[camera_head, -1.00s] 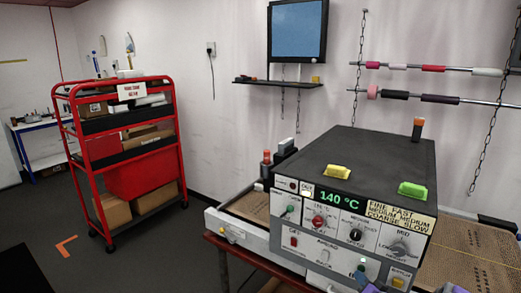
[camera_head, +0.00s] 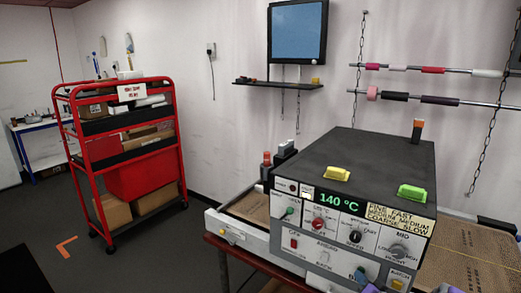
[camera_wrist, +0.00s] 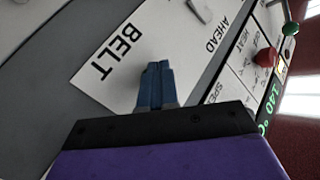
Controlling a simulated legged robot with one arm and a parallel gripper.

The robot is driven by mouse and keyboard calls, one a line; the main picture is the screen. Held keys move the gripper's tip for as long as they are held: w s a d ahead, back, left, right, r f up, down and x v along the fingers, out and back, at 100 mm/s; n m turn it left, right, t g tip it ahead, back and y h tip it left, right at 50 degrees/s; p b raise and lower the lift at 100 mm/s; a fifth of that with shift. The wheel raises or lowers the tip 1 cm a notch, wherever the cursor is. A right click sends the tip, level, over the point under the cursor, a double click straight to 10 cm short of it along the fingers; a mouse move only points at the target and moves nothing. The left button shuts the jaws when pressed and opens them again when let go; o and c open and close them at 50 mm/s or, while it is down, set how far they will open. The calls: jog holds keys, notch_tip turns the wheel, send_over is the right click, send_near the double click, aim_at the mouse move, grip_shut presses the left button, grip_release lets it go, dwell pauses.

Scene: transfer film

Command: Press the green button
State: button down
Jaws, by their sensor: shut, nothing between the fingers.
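A grey control box stands on the bench at the right, with a front panel of knobs and switches (camera_head: 345,232) and a green "140 °C" display (camera_head: 339,199). A small green button or knob (camera_head: 289,211) sits at the panel's upper left. What looks like the same green part shows at the top right of the wrist view (camera_wrist: 290,28), near a red knob (camera_wrist: 266,57). My gripper (camera_wrist: 156,68) has blue fingers, shut and empty, in front of the white "BELT" label. In the head view my gripper (camera_head: 361,274) is low at the panel's bottom edge, below and right of the green part.
A red cart (camera_head: 120,160) with boxes stands at the left. A monitor (camera_head: 297,30) and rods with rolls hang on the wall. Floor between cart and bench is open.

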jog(key=shift+s+a, duration=0.2)
jog(key=shift+s, duration=0.15)
jog(key=s+a, duration=0.3)
jog(key=s, duration=0.2)
jog(key=shift+a, duration=0.2)
dwell(0.5)
